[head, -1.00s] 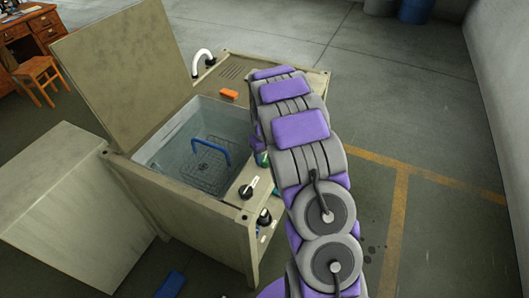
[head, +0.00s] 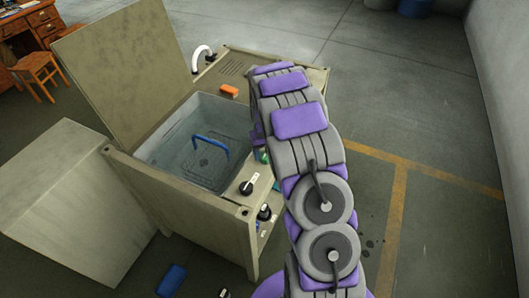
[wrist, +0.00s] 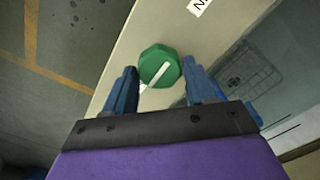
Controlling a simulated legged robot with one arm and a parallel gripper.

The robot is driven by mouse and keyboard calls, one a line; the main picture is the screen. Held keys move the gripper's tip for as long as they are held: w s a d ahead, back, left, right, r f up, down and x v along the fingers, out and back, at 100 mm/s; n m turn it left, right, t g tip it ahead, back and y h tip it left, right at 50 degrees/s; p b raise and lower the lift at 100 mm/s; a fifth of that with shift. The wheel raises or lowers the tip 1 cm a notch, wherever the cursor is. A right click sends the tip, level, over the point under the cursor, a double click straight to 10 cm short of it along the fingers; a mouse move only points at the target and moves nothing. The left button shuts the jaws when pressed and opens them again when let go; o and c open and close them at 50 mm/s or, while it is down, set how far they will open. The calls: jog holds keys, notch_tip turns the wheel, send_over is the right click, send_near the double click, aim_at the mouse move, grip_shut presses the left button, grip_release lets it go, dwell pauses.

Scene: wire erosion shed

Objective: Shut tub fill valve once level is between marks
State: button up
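The tub (head: 150,152) is open and holds water over a wire basket with a blue handle (head: 212,143). A green valve knob (wrist: 159,66) with a white pointer line sits on the tub's ledge. In the head view only a sliver of the green knob (head: 262,156) shows beside my arm. My gripper (wrist: 160,74) is open, with one blue finger on each side of the knob; I cannot tell whether they touch it. The gripper is hidden behind my arm in the head view. A short dark line (wrist: 284,130) shows on the tub wall; I cannot read the level against it.
A white curved pipe (head: 202,54) and an orange block (head: 229,90) are at the back. The raised lid (head: 125,75) stands on the left. A blue item (head: 171,280) lies on the floor. Floor to the right is clear.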

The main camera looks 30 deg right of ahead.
jog(key=o, duration=0.3)
jog(key=shift+r+p, duration=1.3)
jog(key=shift+r, duration=7.3)
